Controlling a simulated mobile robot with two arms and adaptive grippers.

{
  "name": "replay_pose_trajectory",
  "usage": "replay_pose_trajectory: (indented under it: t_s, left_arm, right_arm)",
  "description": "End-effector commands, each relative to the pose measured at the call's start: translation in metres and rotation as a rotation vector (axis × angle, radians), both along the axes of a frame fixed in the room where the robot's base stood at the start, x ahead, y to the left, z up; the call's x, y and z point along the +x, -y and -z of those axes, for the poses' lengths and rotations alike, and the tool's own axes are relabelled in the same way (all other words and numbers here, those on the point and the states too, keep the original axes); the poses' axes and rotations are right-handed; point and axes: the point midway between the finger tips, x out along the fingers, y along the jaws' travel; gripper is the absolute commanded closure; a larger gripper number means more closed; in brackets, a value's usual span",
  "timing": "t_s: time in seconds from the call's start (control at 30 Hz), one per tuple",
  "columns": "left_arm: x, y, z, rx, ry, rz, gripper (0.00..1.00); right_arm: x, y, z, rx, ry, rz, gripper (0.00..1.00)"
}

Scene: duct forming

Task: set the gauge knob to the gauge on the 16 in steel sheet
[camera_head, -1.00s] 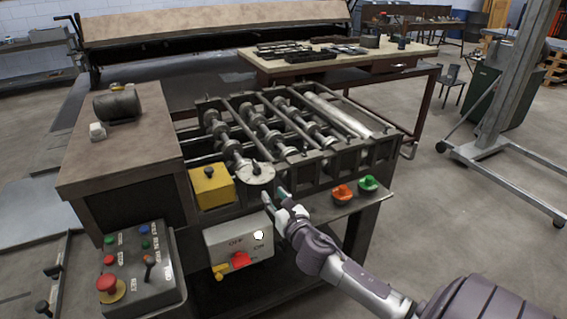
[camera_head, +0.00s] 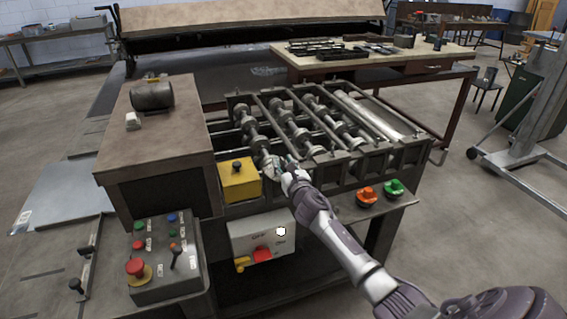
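The gauge knob is likely the round pale dial (camera_head: 269,168) at the front of the roll-forming machine (camera_head: 330,172), in the head view. It is mostly hidden by my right gripper (camera_head: 281,164). The gripper's fingertips are at the dial, seemingly at or touching it. I cannot tell whether they are closed on the knob. The dial's marks are not readable. A flat grey metal sheet (camera_head: 65,195) lies low at the left, with a small white label (camera_head: 21,222) at its corner. The label is too small to read. My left gripper is not in view.
A yellow box with a black knob (camera_head: 239,180) stands just left of the dial. Orange (camera_head: 367,196) and green (camera_head: 393,189) knobs sit on the ledge to the right. A grey switch box (camera_head: 262,238) and control panel (camera_head: 160,258) are below.

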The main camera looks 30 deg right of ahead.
Motion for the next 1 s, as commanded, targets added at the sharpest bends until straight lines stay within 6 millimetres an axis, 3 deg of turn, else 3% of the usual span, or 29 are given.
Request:
replay_pose_trajectory:
  t_s: [0.3, 0.53, 1.0]
  left_arm:
    - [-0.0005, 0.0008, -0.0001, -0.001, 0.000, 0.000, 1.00]
    - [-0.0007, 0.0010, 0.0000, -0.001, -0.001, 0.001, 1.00]
    - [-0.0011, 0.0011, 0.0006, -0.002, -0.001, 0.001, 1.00]
  right_arm:
    - [0.0022, 0.0005, 0.0002, 0.000, 0.000, 0.000, 0.64]
    - [0.0021, 0.0005, 0.0002, 0.000, 0.000, 0.000, 1.00]
    - [0.0020, 0.0005, 0.0004, 0.000, 0.000, 0.005, 1.00]
